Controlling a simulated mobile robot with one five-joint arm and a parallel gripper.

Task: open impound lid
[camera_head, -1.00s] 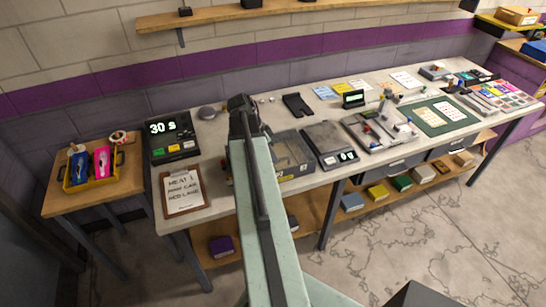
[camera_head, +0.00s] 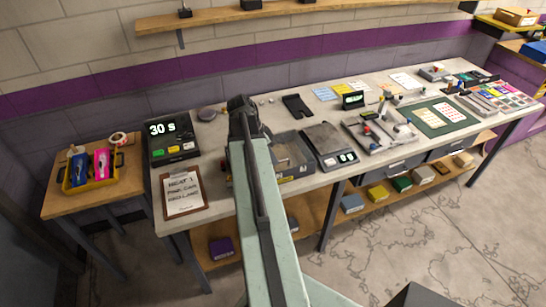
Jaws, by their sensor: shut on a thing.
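The impound box (camera_head: 297,165) is a dark grey bin with a yellow mark on its front, near the front edge of the long bench. Its inside shows to the right of my arm, with pale and yellowish items in it. My gripper (camera_head: 240,104) is above and behind the box's left side, seen from behind. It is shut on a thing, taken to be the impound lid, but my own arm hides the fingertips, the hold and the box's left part. The lid's own outline and angle cannot be made out.
A timer (camera_head: 172,137) reading 30 s and a clipboard (camera_head: 184,190) are left of my arm. A flat scale (camera_head: 330,145) stands close right of the box. A side table (camera_head: 125,185) holds a yellow tray (camera_head: 92,186). Bare bench lies behind the box.

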